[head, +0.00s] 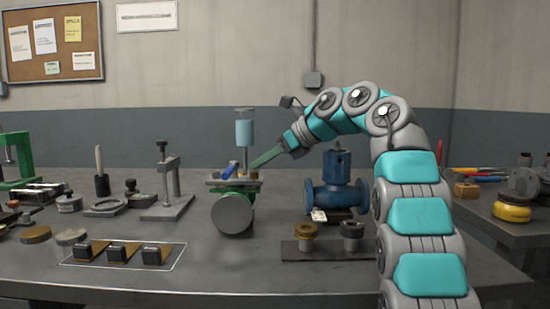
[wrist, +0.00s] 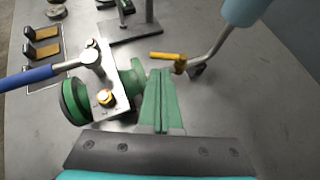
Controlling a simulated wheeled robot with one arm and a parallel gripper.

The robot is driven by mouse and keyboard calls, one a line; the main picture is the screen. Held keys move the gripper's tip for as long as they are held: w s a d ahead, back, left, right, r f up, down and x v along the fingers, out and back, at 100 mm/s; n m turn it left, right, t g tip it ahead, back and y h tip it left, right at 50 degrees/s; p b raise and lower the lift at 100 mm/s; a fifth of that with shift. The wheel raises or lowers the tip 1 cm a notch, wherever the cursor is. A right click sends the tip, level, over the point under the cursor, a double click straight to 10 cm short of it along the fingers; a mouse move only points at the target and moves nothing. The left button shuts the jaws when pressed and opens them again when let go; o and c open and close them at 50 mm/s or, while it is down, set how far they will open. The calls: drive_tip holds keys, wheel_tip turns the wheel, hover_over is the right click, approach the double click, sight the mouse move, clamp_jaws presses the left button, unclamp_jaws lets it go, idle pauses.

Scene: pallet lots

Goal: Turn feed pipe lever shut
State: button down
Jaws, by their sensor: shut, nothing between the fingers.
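A grey pipe (wrist: 210,50) runs down from a light blue cylinder (head: 244,132). A small yellow lever (wrist: 165,56) sits on this pipe in the wrist view, pointing left across it. Beside it, a green pipe body (head: 233,212) carries a metal plate (wrist: 98,75) with a blue-handled lever (wrist: 30,76), also seen in the head view (head: 229,172). My gripper (wrist: 160,73) has its green fingers together and empty. In the wrist view the tips appear just below the yellow lever; I cannot tell whether they touch it.
A blue valve (head: 337,185) stands to the right on the bench. Two round fittings on a dark plate (head: 325,251) are in front of it. Black blocks in a marked rectangle (head: 180,262) lie front left. A grey stand (head: 168,208) is left of the green body.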

drive_tip(key=x, duration=0.6)
drive_tip(key=shift+w+a, duration=0.1)
